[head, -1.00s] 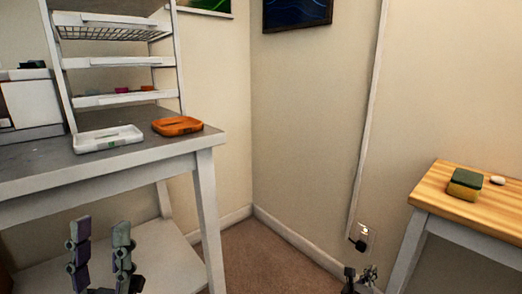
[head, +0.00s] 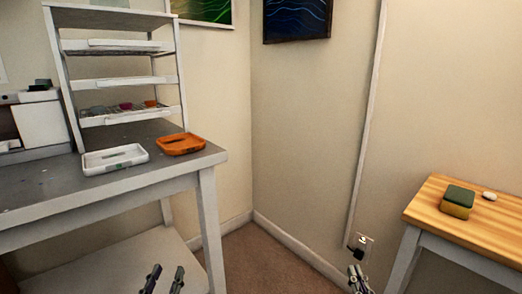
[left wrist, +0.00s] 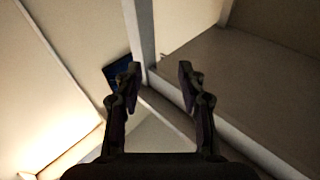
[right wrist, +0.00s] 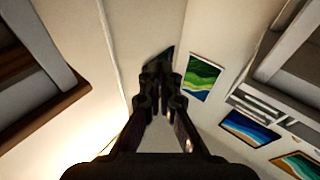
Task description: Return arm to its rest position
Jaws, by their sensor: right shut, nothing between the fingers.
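My left gripper (head: 163,277) shows at the bottom edge of the head view, in front of the grey table's lower shelf. Its two fingers stand apart and empty, as the left wrist view also shows (left wrist: 159,72). My right gripper (head: 357,276) is low in the head view, near the wall outlet. In the right wrist view its fingers (right wrist: 159,65) are together with nothing between them. Both grippers are apart from the objects on the tables.
A grey-topped table (head: 40,190) at left bears a white tray (head: 88,170), an orange tray (head: 203,148) and a white shelf rack (head: 120,84). A wooden table (head: 480,234) at right bears a green-yellow sponge block (head: 457,203). Carpet lies clear between them.

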